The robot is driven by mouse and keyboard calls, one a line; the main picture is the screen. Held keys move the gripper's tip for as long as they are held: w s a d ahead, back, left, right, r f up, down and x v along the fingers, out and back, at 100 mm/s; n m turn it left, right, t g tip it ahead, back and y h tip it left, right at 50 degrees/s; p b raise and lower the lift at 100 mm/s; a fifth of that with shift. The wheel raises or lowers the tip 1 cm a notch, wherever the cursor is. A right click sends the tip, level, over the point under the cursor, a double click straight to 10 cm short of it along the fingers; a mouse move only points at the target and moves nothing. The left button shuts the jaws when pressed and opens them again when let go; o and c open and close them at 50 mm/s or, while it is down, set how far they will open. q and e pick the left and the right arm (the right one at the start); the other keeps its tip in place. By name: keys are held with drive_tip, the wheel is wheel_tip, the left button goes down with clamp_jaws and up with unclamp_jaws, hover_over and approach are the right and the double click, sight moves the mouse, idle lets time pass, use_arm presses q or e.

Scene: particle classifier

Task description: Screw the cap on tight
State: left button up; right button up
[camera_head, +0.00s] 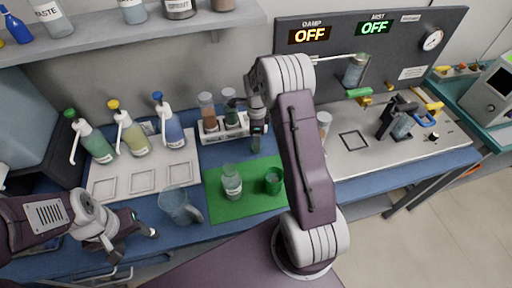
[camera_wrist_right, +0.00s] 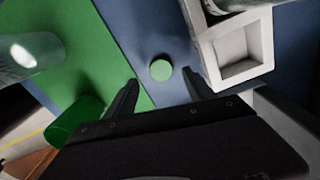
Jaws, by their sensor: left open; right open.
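A clear bottle (camera_head: 232,183) with a white label stands upright on the green mat (camera_head: 215,208); it also shows at the left of the right wrist view (camera_wrist_right: 30,55). I cannot tell its top clearly. A small round green cap (camera_wrist_right: 161,70) lies on the blue tabletop just off the mat's edge. My right gripper (camera_wrist_right: 160,86) is open, with its fingers either side of the cap and no visible contact. In the head view the cap is hidden or too small to make out. My left gripper (camera_head: 132,246) is open and empty at the table's front left.
A green cup (camera_head: 273,181) stands on the mat near the bottle. A white rack (camera_head: 224,131) with several jars stands behind the right gripper. A glass beaker (camera_head: 175,205) stands left of the mat. Pump bottles stand on a white tray (camera_head: 150,181). My right arm hides part of the table.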

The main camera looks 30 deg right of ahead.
wheel_tip(320, 180, down, 4)
drive_tip(key=shift+w+f, duration=0.15)
drive_tip(key=shift+f, duration=0.05)
clamp_jaws()
